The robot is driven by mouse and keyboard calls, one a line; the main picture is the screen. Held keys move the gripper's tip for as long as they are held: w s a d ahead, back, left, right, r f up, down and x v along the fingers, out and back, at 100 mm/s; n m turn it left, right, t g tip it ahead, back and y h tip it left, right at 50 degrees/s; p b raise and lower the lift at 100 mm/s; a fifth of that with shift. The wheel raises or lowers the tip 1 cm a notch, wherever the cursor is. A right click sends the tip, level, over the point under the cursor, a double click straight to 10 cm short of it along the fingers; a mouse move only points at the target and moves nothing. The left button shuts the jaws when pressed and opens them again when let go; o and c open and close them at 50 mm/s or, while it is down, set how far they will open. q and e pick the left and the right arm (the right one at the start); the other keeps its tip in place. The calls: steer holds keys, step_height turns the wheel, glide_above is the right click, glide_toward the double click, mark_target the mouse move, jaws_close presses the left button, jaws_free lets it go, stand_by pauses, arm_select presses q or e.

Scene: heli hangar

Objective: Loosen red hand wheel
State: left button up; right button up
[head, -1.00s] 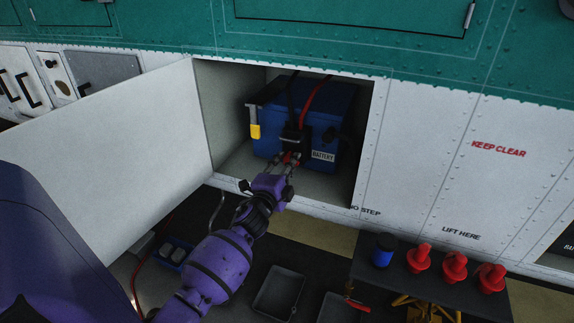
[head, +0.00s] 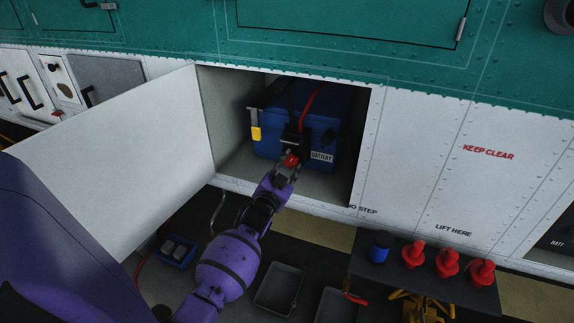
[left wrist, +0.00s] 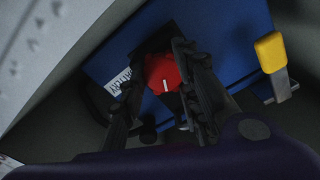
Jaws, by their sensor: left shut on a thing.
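The red hand wheel (head: 291,160) sits on the black connector at the front of the blue battery (head: 334,112), inside the open bay. In the left wrist view the wheel (left wrist: 162,73) shows a white mark on its face. My left gripper (head: 288,165) reaches into the bay and is shut on the wheel. In the left wrist view its two dark fingers (left wrist: 162,85) stand on either side of the wheel. Black and red cables rise from behind the connector. My right gripper is not in view.
The open white bay door (head: 115,160) stands left of the arm. A yellow-handled latch (head: 256,133) hangs left of the battery. Below right, a dark table (head: 420,283) bears a blue can (head: 380,247) and several red plugs (head: 447,261). Trays (head: 278,288) lie below.

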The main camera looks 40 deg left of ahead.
arm_select(q)
steer(key=n, duration=0.3)
steer(key=shift+d+f+p, duration=0.25)
steer(key=shift+d+p, duration=0.05)
steer(key=shift+p, duration=0.1)
steer(key=shift+n, duration=0.9)
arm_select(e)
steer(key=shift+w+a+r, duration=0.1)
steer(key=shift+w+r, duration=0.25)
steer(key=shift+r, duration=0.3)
arm_select(q)
steer(key=shift+r, duration=0.1)
steer(key=o, duration=1)
steer(key=shift+w+d, duration=0.1)
steer(key=shift+d, duration=0.05)
steer(key=shift+a+r, duration=0.1)
steer(key=shift+a, duration=0.1)
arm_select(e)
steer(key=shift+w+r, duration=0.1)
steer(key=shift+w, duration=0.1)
arm_select(q)
steer(key=v, duration=1.2)
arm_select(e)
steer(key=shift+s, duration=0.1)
